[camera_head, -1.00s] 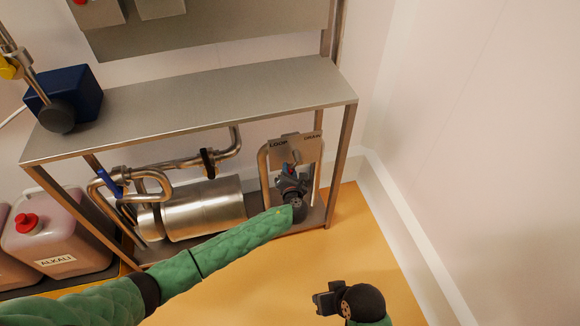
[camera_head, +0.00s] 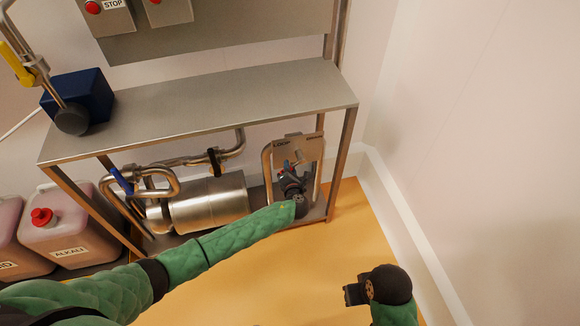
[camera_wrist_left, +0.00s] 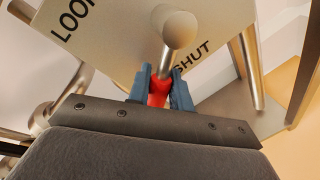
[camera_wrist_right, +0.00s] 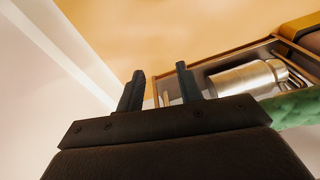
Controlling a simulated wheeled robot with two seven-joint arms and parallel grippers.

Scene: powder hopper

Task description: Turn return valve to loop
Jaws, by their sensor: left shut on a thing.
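The return valve's plate (camera_head: 312,150) stands upright under the bench at the right, marked LOOP at its left and another label at its right. In the left wrist view the plate (camera_wrist_left: 125,38) shows part of LOOP and the word SHUT. A metal handle with a red part (camera_wrist_left: 159,90) comes out of the plate. My left gripper (camera_wrist_left: 160,85) is shut on the red part, with one blue finger on each side; in the head view the left gripper (camera_head: 288,178) hides most of the handle. My right gripper (camera_wrist_right: 160,85) is open and empty, low over the floor at the right.
A steel bench (camera_head: 200,105) stands over the steel cylinder (camera_head: 208,203) and pipes. A blue-handled valve (camera_head: 121,180) is at the left. Pink canisters, one marked ALKALI (camera_head: 62,228), stand at lower left. A white wall (camera_head: 480,120) bounds the right. The orange floor (camera_head: 270,280) is clear.

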